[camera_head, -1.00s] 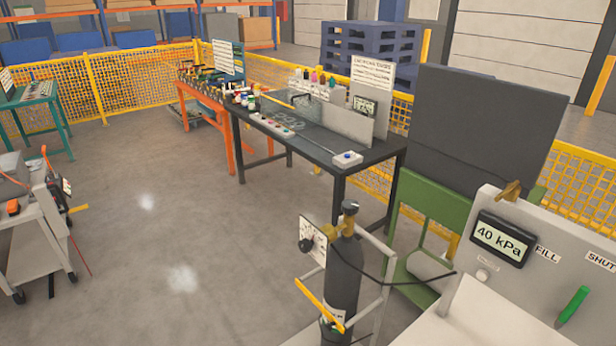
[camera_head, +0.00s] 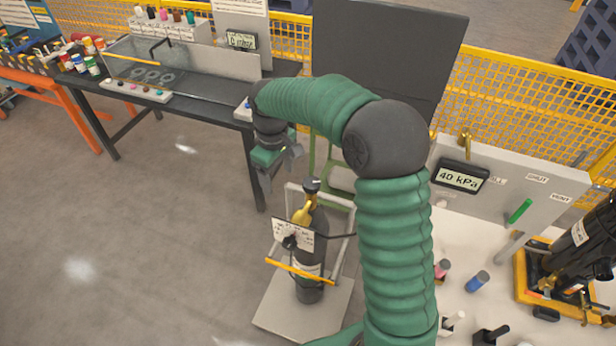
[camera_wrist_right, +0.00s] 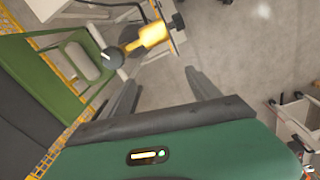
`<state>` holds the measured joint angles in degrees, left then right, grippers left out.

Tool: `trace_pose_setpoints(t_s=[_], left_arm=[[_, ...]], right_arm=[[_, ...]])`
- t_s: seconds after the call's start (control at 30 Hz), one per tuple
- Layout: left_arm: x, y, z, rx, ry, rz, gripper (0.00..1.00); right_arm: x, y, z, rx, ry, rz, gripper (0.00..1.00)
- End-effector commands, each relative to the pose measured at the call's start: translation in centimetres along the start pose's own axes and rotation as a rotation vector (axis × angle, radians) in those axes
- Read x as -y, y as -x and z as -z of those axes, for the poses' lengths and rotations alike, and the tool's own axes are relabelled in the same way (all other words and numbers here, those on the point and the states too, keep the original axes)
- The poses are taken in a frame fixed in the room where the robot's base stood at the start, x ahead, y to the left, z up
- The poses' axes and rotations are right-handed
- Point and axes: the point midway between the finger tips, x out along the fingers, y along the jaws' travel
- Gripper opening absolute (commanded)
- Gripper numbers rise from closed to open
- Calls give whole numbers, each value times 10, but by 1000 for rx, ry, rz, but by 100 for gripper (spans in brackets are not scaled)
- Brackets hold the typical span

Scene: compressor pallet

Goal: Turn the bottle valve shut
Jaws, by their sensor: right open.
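A dark gas bottle (camera_head: 308,255) stands upright on a white trolley (camera_head: 300,312) in the head view. Its yellow valve body (camera_head: 303,213) carries a black knob (camera_head: 312,185) on top. The knob also shows in the right wrist view (camera_wrist_right: 112,57), with the yellow body (camera_wrist_right: 152,35) beyond it. My right gripper (camera_head: 281,170) hangs above and to the left of the valve in the head view. In the wrist view its two fingers (camera_wrist_right: 163,92) are spread, with only floor between them. The knob lies beyond the left finger and apart from it. My left gripper is not in view.
A trolley handrail (camera_head: 343,255) and yellow bar (camera_head: 300,270) surround the bottle. A panel with a 40 kPa gauge (camera_head: 462,177) stands right, above a white worktop (camera_head: 470,305). A dark bench (camera_head: 205,95) is behind. Floor on the left is clear.

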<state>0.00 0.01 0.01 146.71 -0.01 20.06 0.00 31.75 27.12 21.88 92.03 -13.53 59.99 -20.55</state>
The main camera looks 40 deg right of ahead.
Motion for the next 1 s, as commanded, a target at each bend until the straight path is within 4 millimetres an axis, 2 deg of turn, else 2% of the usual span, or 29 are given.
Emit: trace_pose_setpoints(t_s=[0.03, 0.1, 0.2, 0.27, 0.37, 0.47, 0.8, 1.0], left_arm=[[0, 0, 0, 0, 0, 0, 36], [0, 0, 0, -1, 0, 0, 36], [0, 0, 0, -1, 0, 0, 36], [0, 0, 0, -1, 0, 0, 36], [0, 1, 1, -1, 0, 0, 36], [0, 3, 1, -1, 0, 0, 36], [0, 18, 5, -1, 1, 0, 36], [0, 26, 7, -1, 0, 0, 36]], right_arm=[[-30, 7, 3, 7, -10, 10, 71], [-65, 18, 1, 20, -16, 26, 71], [-100, 31, -7, 31, -31, 45, 71], [-112, 34, -12, 34, -37, 52, 71], [-116, 33, -15, 39, -40, 55, 71], [-113, 19, -15, 41, -38, 54, 71], [-112, -69, -20, 38, -41, 59, 71], [-110, -112, -21, 37, -40, 57, 71]])
